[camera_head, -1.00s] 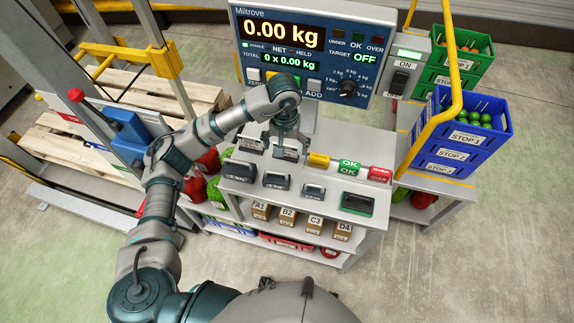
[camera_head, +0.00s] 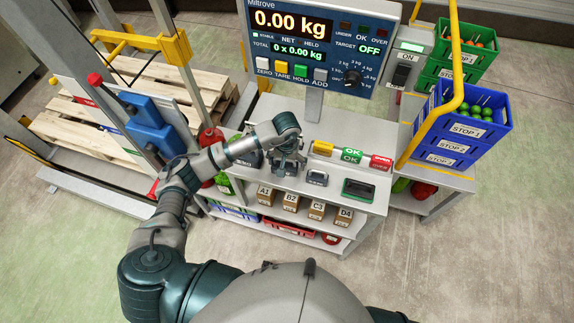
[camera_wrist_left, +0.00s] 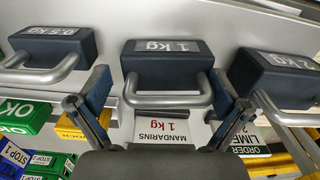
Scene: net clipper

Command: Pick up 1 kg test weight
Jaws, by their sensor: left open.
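The 1 kg test weight (camera_wrist_left: 165,60) is a dark block with a grey handle and a "1 kg" label, in the middle of the left wrist view. In the head view it is mostly hidden by my left gripper (camera_head: 286,168). My left gripper, also in the left wrist view (camera_wrist_left: 160,92), is open, with one blue-padded finger on each side of the weight's handle. I cannot tell whether the fingers touch it. My right gripper is not in view.
The 2 kg weight (camera_wrist_left: 278,78) and 0.5 kg weight (camera_wrist_left: 55,48) flank it closely. The 0.5 kg weight also shows in the head view (camera_head: 317,178). OK and OVER signs (camera_head: 351,155), a green-black tray (camera_head: 358,189) and the scale display (camera_head: 318,45) are nearby.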

